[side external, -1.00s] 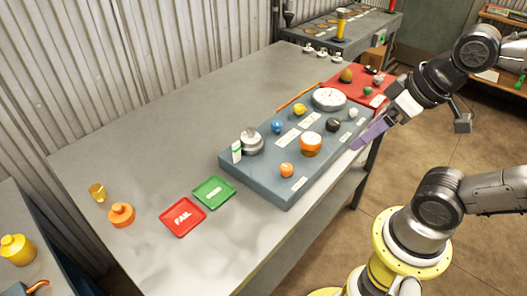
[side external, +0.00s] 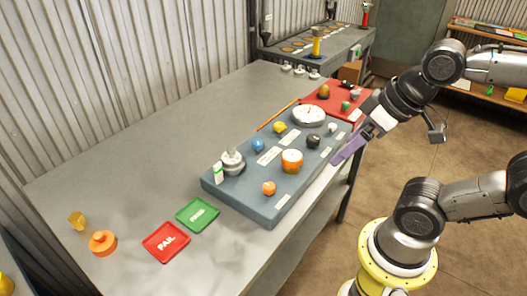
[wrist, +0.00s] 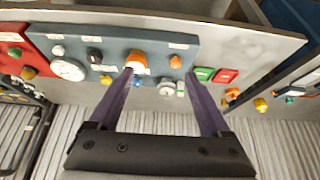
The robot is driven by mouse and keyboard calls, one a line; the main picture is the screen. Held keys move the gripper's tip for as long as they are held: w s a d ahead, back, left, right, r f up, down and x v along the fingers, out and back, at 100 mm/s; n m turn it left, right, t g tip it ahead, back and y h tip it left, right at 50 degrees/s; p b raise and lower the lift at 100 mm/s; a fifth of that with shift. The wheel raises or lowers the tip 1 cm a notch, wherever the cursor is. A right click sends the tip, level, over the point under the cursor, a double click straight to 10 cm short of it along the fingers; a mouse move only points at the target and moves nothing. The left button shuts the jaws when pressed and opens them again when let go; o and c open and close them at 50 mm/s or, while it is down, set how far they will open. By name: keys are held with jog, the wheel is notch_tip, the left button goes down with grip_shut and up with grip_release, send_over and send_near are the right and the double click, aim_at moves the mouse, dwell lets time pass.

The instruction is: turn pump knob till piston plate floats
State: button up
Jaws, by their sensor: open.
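A blue-grey panel box (side external: 228,199) stands on the bench. It carries a large orange knob with a white band (side external: 292,161), a small orange knob (side external: 268,188), and blue, yellow, black and white knobs. I cannot tell which one is the pump knob. A silver round stack (side external: 232,161), likely the piston plate, sits at the box's left end; whether it floats is not visible. A dial gauge (side external: 309,115) is at the far end. My gripper (wrist: 160,76) is open and empty, purple fingers apart, near the box's right edge. The large orange knob (wrist: 136,61) shows beside the left finger.
Green (side external: 198,214) and red FAIL (side external: 166,241) trays lie left of the box. An orange object (side external: 103,243) and a yellow cup (side external: 77,221) stand farther left. A red board (side external: 345,105) with small knobs lies beyond the box. The bench's back left is clear.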

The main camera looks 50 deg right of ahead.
jog(key=w+d+r, duration=0.1)
jog(key=w+r, duration=0.3)
jog(key=m+g, duration=0.4)
jog(key=g, duration=0.2)
send_over(313, 137)
notch_tip(313, 137, down, 5)
notch_tip(313, 137, down, 13)
jog(key=shift+d+f, duration=0.1)
jog(key=shift+f, duration=0.1)
